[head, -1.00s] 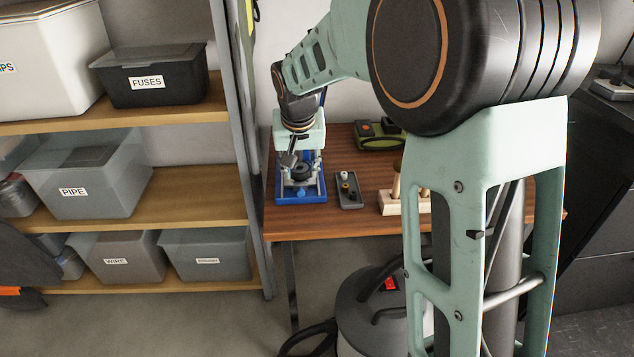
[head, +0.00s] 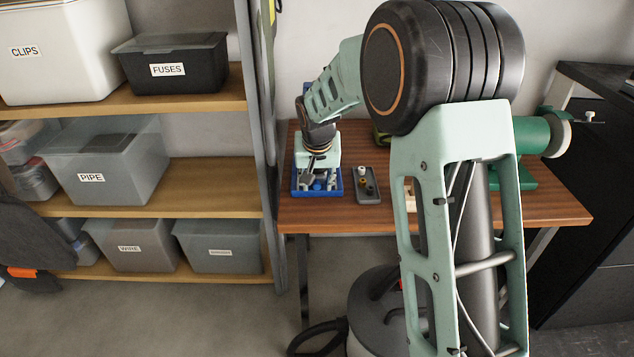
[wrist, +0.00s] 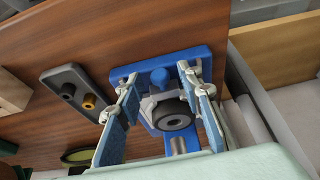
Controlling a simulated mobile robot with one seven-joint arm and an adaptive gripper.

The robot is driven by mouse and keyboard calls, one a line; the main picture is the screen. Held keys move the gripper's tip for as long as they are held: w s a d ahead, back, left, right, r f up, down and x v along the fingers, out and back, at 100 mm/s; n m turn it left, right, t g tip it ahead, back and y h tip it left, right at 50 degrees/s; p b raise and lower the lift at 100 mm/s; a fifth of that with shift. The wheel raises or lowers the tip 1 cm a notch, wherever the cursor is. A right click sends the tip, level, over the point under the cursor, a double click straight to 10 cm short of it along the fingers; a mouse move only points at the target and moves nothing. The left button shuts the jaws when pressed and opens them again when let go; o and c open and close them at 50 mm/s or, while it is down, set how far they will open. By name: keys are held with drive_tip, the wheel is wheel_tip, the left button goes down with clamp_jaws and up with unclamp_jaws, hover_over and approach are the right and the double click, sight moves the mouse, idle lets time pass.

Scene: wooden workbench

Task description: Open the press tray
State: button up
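The blue press (head: 344,187) stands at the left end of the workbench, mostly covered by my arm in the head view. The wrist view shows its blue base (wrist: 122,74), a blue knob (wrist: 160,77) near the base's front edge, and a black ring-shaped part (wrist: 175,117) on a pale grey holder behind it. My gripper (wrist: 161,80) is open, its two blue-padded fingers on either side of the knob and ring. It also shows low over the press in the head view (head: 315,181). I cannot tell whether a finger touches the knob.
A grey tray with small knobs (head: 367,186) lies just right of the press. A green machine (head: 530,137) stands at the bench's right. Shelves with labelled bins (head: 107,165) stand close on the left. The front right of the bench top (head: 555,207) is clear.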

clamp_jaws()
drive_tip(key=s+b, duration=0.2)
drive_tip(key=s, duration=0.7)
drive_tip(key=shift+s+b, duration=0.3)
drive_tip(key=shift+s, duration=0.05)
unclamp_jaws()
drive_tip(key=shift+r, duration=0.1)
